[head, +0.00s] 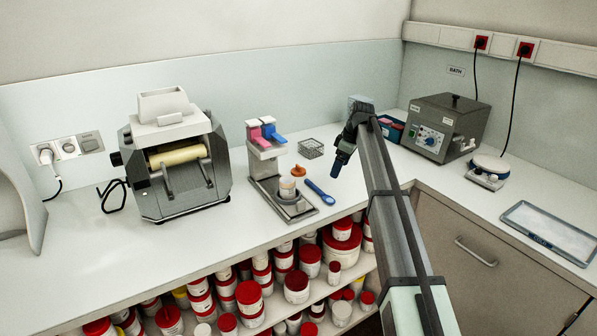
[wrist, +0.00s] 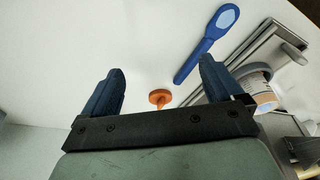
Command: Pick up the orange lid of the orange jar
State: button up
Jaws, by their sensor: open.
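The orange lid (head: 299,171) lies on the white counter behind the jar in the head view. In the wrist view the orange lid (wrist: 159,97) shows as a small disc with a narrow stem, seen between my two fingers and apart from both. The jar (head: 287,187), pale with an orange-tan band, stands on the metal base of the dispenser stand; in the wrist view the jar (wrist: 263,93) is at right, partly behind a finger. My gripper (head: 337,167) is open and empty, above the counter to the right of the lid. It also shows in the wrist view (wrist: 161,68).
A blue spoon (head: 319,192) lies right of the jar. The dispenser stand (head: 265,165) with pink and blue levers rises left of the lid. A wire basket (head: 311,149) stands behind. A roller mill (head: 175,165) stands left; a grey bath (head: 440,125) stands at back right.

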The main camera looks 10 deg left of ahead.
jog(key=w+a+r+y, duration=0.1)
jog(key=w+a+r, duration=0.5)
jog(key=a, duration=0.4)
send_over(299, 169)
jog(key=d, duration=0.3)
jog(key=shift+n, duration=0.4)
jog(key=f, duration=0.8)
jog(key=shift+w+a, duration=0.15)
jog(key=shift+w, duration=0.1)
jog(key=shift+y, duration=0.3)
jog(key=shift+a+x, duration=0.25)
jog(key=shift+x, duration=2.4)
jog(key=shift+w+r, duration=0.1)
jog(key=shift+r, duration=0.05)
jog(key=c, duration=1.1)
jog(key=shift+r, duration=0.1)
